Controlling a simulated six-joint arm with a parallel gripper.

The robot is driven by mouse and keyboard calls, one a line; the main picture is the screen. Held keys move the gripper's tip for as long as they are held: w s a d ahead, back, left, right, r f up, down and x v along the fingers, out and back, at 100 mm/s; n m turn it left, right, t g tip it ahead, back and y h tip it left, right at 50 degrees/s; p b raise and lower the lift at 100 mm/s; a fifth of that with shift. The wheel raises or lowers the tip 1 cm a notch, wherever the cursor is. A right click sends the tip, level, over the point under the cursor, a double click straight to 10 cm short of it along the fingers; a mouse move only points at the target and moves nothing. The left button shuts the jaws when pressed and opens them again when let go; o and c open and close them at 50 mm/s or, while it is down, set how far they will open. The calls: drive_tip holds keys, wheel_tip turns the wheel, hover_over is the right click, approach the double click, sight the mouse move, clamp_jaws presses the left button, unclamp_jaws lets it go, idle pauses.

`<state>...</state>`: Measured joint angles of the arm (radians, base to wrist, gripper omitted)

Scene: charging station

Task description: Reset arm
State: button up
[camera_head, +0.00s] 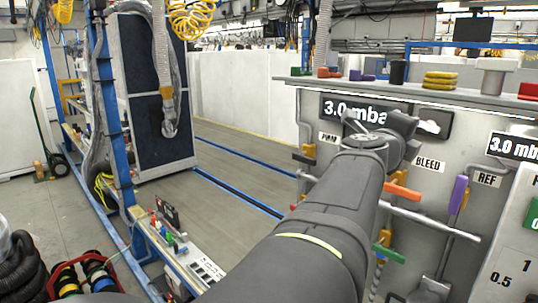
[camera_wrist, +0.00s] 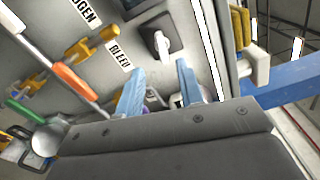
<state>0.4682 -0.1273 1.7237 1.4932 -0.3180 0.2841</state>
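My gripper shows in the wrist view (camera_wrist: 158,82) as two blue fingers set apart, with a gap between them. I see nothing clamped in the gap. The fingers point at the grey valve panel (camera_wrist: 100,20), close to the BLEED label (camera_wrist: 118,52). In the head view my arm reaches up and forward to the panel (camera_head: 440,125), and its wrist stands in front of the display. The fingers are hidden there behind the wrist. I cannot tell whether the fingers touch anything.
The panel carries an orange handle (camera_head: 402,191), a green handle (camera_head: 388,253) and a purple handle (camera_head: 458,195). Its top shelf (camera_head: 430,95) holds small items, including a yellow stack (camera_head: 440,80). Open floor (camera_head: 225,200) lies left of my arm. A blue post (camera_head: 108,100) stands further left.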

sight(425, 123)
drive_tip(key=x, duration=1.1)
drive_tip(key=shift+w+d+f, duration=0.1)
drive_tip(key=shift+w+d, duration=0.15)
drive_tip(key=shift+w, duration=0.05)
drive_tip(key=shift+d+m, duration=0.1)
drive_tip(key=shift+m, duration=0.6)
drive_tip(key=shift+r+m, duration=0.2)
drive_tip(key=shift+m, duration=0.8)
drive_tip(key=m, duration=0.4)
drive_tip(key=shift+s+r, duration=0.2)
